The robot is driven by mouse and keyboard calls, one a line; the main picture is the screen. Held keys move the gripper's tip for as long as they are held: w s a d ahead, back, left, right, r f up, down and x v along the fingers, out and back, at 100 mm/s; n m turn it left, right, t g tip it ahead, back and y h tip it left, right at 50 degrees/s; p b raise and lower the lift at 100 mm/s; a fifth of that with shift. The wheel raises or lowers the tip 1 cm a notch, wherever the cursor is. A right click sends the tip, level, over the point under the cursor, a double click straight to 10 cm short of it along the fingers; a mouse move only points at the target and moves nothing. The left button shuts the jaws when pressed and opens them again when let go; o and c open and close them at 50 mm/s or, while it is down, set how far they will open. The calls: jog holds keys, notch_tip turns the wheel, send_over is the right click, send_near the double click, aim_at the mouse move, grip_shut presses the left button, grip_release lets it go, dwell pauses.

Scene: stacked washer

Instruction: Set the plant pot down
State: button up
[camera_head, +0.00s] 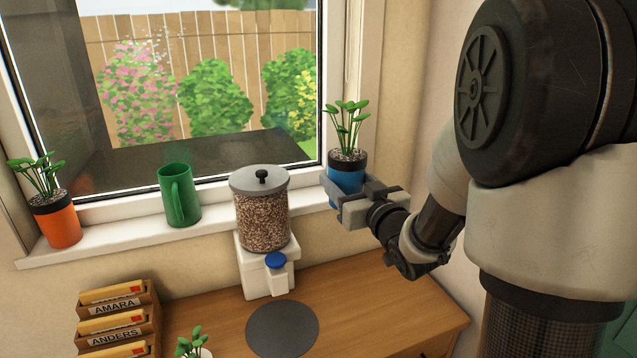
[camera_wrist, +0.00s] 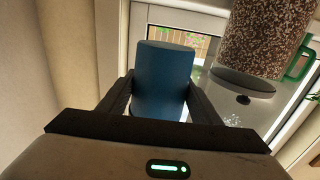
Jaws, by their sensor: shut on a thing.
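The blue plant pot (camera_head: 347,180) has a dark rim and a green leafy plant. My gripper (camera_head: 352,203) is shut around it at the right end of the window sill (camera_head: 110,240). In the wrist view the blue pot (camera_wrist: 162,78) sits between my two fingers (camera_wrist: 158,100). The fingers and jaw hide the pot's base in the head view, so I cannot tell whether it touches the sill.
A lidded jar dispenser (camera_head: 262,210) stands left of the pot. A green mug (camera_head: 178,195) and an orange potted plant (camera_head: 58,225) are on the sill. The wooden desk (camera_head: 400,300) below holds a dark round mat (camera_head: 282,328), letter trays (camera_head: 118,315) and a small plant (camera_head: 193,344).

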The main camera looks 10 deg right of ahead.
jog(key=w+a+p, duration=0.1)
jog(key=w+a, duration=0.1)
jog(key=w, duration=0.7)
jog(key=w+a, duration=0.2)
jog(key=w, duration=0.7)
jog(key=shift+s+d+f, duration=0.1)
jog(key=shift+d+f, duration=0.05)
jog(key=shift+f, duration=1.45)
jog(key=shift+s+d+f, duration=0.1)
jog(key=shift+f, duration=1.45)
jog(key=shift+w+f, duration=0.3)
jog(key=shift+f, duration=0.05)
jog(key=shift+f+b, duration=0.15)
jog(key=shift+b, duration=0.15)
jog(key=o, duration=1.1)
jog(key=shift+c, duration=0.2)
